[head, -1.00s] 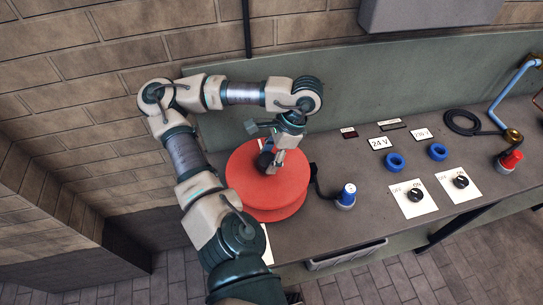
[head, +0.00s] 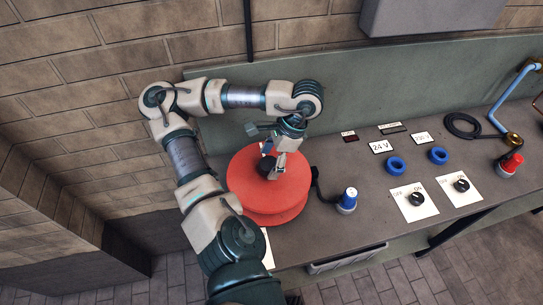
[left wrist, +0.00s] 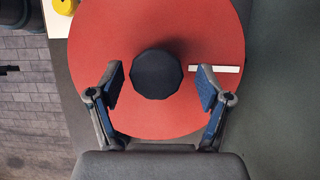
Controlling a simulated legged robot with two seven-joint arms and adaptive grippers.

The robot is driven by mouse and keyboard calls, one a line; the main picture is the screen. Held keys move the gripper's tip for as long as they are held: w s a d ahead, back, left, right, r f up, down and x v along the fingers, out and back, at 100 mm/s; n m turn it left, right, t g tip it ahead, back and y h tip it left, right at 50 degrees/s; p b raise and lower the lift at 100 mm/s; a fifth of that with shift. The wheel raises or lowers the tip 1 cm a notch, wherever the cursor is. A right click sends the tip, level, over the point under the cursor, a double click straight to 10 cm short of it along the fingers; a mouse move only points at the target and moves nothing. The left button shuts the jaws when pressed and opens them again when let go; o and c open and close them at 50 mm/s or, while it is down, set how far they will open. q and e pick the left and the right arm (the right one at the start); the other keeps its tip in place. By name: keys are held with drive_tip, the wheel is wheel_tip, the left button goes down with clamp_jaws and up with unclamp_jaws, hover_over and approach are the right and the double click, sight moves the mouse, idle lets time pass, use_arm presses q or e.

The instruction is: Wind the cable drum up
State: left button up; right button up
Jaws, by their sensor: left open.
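The red cable drum (head: 255,200) stands on the grey bench at its left end. A dark faceted knob (left wrist: 156,74) sits on the drum's top face, and a white strip (left wrist: 215,69) lies beside it. My left gripper (left wrist: 158,88) is open above the drum, its two fingers on either side of the knob and apart from it in the left wrist view. In the head view the gripper (head: 272,172) partly hides the knob. A dark cable runs from the drum to a blue-topped plug (head: 348,199). My right gripper is not in view.
Right of the drum are two blue rings (head: 396,165), two white switch plates (head: 414,202), a red-capped fitting (head: 511,163) and a coiled black cable (head: 463,125). A green back panel (head: 350,95) rises behind the bench.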

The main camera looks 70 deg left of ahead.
use_arm(q)
drive_tip(key=shift+r, duration=0.1)
drive_tip(key=v, duration=1.1)
drive_tip(key=shift+w+r, duration=0.15)
drive_tip(key=shift+r, duration=0.2)
